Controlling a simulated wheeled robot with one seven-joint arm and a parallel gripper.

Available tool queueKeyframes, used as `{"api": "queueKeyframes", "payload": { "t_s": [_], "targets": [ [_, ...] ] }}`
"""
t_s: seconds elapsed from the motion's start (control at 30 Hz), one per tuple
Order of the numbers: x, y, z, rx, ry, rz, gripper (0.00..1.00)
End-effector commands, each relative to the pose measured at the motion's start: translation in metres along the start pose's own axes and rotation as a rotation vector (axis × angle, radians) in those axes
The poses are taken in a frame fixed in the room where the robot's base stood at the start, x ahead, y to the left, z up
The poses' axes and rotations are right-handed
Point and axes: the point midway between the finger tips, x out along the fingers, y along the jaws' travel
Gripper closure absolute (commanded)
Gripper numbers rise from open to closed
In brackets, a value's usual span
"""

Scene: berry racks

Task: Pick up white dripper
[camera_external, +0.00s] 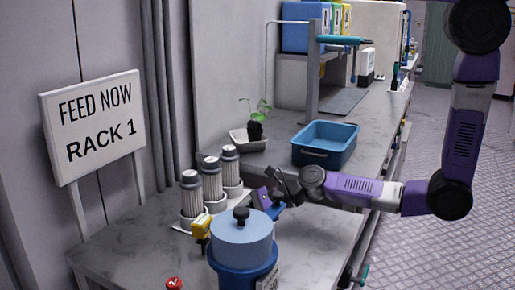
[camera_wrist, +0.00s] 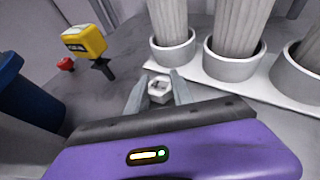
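A small white piece with a hollow top, which looks like the white dripper (camera_wrist: 159,89), sits on the grey counter in the wrist view. My gripper (camera_wrist: 159,92) is open, with one finger on each side of the piece. Small gaps show between the fingers and the piece; whether the piece is fully between the tips I cannot tell. In the external view my gripper (camera_external: 266,203) points down over the counter, behind the blue lidded tank (camera_external: 242,248). I cannot make out the dripper in that view.
Three ribbed grey columns in white cups (camera_wrist: 232,69) stand on a white base just beyond. A yellow device (camera_wrist: 84,42) and a red knob (camera_wrist: 65,64) are at left. A blue tray (camera_external: 325,143) and a potted seedling (camera_external: 255,130) sit farther back.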

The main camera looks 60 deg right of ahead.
Motion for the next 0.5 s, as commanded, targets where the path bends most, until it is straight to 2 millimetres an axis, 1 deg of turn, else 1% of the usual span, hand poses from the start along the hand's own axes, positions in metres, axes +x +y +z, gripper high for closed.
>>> {"api": "queueKeyframes", "payload": {
  "t_s": [0.33, 0.5],
  "targets": [
    [-0.0005, -0.0001, 0.0008, 0.0, 0.0, 0.0, 1.0],
    [-0.0039, -0.0002, 0.009, -0.001, 0.0, 0.0, 1.0]
  ]
}}
